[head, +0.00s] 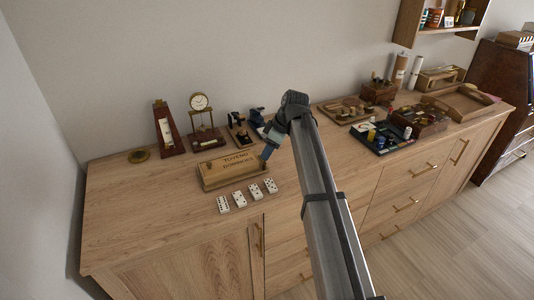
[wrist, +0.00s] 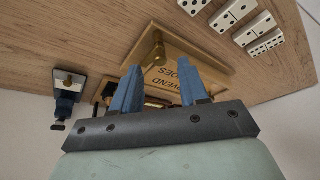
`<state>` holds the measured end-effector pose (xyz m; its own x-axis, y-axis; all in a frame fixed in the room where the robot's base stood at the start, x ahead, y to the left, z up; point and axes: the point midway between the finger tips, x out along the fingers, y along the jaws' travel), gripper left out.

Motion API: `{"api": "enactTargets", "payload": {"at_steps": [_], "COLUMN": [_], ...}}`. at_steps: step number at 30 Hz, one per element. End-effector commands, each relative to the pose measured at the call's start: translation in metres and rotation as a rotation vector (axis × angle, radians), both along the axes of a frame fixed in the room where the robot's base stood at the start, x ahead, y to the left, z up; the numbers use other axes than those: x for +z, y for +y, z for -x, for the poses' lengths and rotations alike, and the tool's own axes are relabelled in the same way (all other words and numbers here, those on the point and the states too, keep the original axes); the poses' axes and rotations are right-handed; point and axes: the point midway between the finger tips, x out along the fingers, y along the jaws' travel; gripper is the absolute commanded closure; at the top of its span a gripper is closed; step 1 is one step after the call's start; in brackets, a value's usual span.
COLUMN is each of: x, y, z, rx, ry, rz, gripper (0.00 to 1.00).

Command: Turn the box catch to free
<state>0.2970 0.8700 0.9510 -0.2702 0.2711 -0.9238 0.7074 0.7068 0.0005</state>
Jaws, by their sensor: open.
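The wooden domino box (head: 232,171) lies on the sideboard, with dark lettering on its lid. In the wrist view the box (wrist: 205,52) appears upside down beyond my fingers. A small brass piece, apparently the catch (wrist: 157,40), stands up at the box edge, just past the gap between the fingertips. I cannot tell which way it is turned. My gripper (wrist: 161,68) is open and empty, its blue fingers spread over the box end. In the head view my gripper (head: 266,153) is at the box's right end and hides the catch there.
Several dominoes (head: 239,199) lie in front of the box. A metronome (head: 168,131), a clock (head: 201,108) and small dark-based devices (head: 239,131) stand behind it. Board games and boxes (head: 384,136) fill the right side. The sideboard's left (head: 125,205) is mostly clear.

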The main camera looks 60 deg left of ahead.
Motion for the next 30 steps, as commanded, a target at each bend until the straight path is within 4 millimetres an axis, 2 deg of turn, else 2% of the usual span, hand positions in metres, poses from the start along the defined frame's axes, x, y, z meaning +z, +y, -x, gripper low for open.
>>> {"api": "enactTargets", "payload": {"at_steps": [6,17,30], "x": [-0.017,-0.019,-0.019], "y": [0.005,0.006,0.006], "z": [0.005,0.006,0.006], "rx": [0.0,0.0,0.0], "ry": [0.0,0.0,0.0], "rz": [0.001,0.0,0.0], "gripper": [0.56,0.56,0.97]}}
